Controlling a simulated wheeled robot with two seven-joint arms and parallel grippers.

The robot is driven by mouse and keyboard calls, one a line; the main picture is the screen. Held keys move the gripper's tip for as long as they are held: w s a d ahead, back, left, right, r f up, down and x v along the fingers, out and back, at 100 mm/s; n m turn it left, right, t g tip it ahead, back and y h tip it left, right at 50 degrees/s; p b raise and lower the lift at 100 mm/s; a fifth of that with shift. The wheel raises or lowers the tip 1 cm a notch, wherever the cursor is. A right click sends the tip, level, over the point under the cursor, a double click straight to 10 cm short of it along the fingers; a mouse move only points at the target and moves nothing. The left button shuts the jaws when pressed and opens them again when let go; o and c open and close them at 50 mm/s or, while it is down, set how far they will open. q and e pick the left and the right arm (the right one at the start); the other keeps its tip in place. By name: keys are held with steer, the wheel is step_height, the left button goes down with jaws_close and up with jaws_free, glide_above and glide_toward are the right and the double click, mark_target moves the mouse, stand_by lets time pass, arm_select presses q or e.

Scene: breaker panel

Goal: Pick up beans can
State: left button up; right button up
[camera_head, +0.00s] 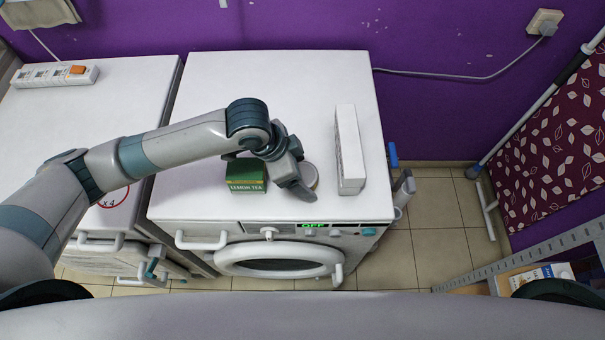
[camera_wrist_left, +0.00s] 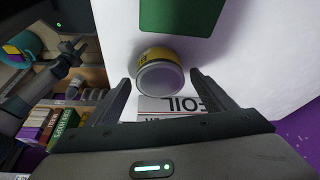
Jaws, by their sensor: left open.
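The beans can (camera_wrist_left: 160,75) shows in the left wrist view as a short can with a pale grey end and a yellow label, in front of my left gripper and roughly between its fingers. In the head view the can (camera_head: 311,177) is partly hidden behind my left gripper (camera_head: 302,192), on the white washing machine top. My left gripper is open, its two fingers (camera_wrist_left: 162,97) apart in the left wrist view, and nothing is held. Whether a finger touches the can cannot be told.
A green lemon tea box (camera_head: 246,176) stands left of the can. A white foil box (camera_head: 349,150) stands to its right. The washing machine top (camera_head: 270,80) is clear behind them. A power strip (camera_head: 55,75) lies on the left-hand appliance.

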arm_select(q)
steer(key=shift+x, duration=0.8)
steer(key=shift+c, duration=0.2)
steer(key=c, duration=1.2)
steer(key=shift+r+b, duration=0.3)
steer(key=shift+r, duration=0.55)
step_height(320, 180, up, 3)
steer(key=shift+f+b, duration=0.2)
steer(key=shift+b, duration=0.3)
steer(key=s+d+r+b, duration=0.1)
steer(key=s+d+r, duration=0.1)
steer(key=s, duration=0.3)
steer(key=s+d+r, duration=0.2)
steer(key=s+r, duration=0.2)
steer(key=s, duration=0.1)
steer(key=shift+s+d+r+b, duration=0.25)
steer(key=shift+s+r+b, duration=0.15)
